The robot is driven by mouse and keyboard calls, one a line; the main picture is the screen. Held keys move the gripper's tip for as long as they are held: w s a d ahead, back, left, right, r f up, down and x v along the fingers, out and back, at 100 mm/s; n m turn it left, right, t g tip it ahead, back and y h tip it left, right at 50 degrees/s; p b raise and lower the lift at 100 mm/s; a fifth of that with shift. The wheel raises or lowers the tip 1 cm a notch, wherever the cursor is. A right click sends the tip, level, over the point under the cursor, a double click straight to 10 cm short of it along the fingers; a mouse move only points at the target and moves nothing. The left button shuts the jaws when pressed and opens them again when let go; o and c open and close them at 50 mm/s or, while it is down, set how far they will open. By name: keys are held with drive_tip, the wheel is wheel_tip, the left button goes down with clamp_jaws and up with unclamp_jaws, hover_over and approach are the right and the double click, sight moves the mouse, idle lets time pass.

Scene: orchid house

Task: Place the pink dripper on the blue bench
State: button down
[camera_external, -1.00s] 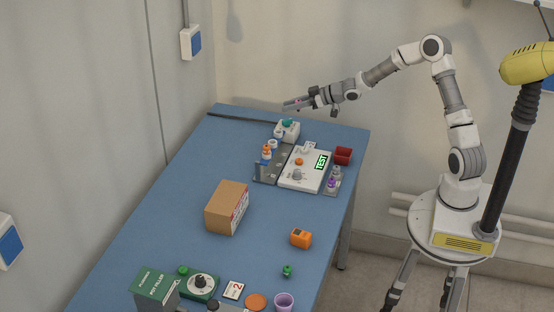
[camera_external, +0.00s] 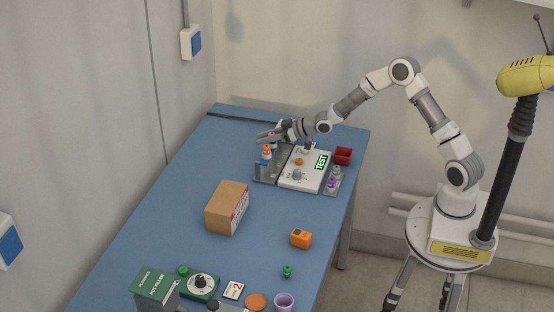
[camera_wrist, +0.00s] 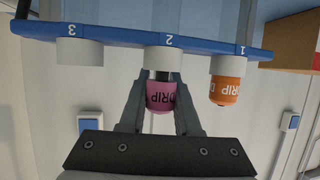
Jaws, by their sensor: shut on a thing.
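The pink dripper (camera_wrist: 160,98), marked "DRIP", is between the two fingers of my gripper (camera_wrist: 159,78) in the wrist view. My gripper is shut on it. The dripper's end meets the white collar numbered 2 on a blue-edged rack (camera_wrist: 110,38); I cannot tell how deep it sits. In the external view my gripper (camera_external: 266,136) is over the far part of the blue bench (camera_external: 160,215), just above an orange-topped dripper (camera_external: 266,150). The pink dripper is mostly hidden there.
The orange dripper (camera_wrist: 226,90) stands at collar 1, close beside my fingers; collar 3 (camera_wrist: 80,54) is empty.

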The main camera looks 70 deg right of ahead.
drive_tip(key=shift+f, duration=0.25)
drive_tip(key=shift+f, duration=0.25)
drive_tip(key=c, duration=0.6)
unclamp_jaws()
drive_tip(key=shift+r, duration=0.15)
drive_tip(key=p+v, duration=0.1)
drive_tip(key=v, duration=1.5)
drive_tip(key=shift+s+d+r+p, duration=0.15)
drive_tip(key=shift+s+r+p, duration=0.1)
drive_tip(key=shift+p, duration=0.15)
drive_tip(key=shift+o, duration=0.4)
drive_tip(key=shift+s+r, duration=0.1)
drive_tip(key=shift+s, duration=0.25)
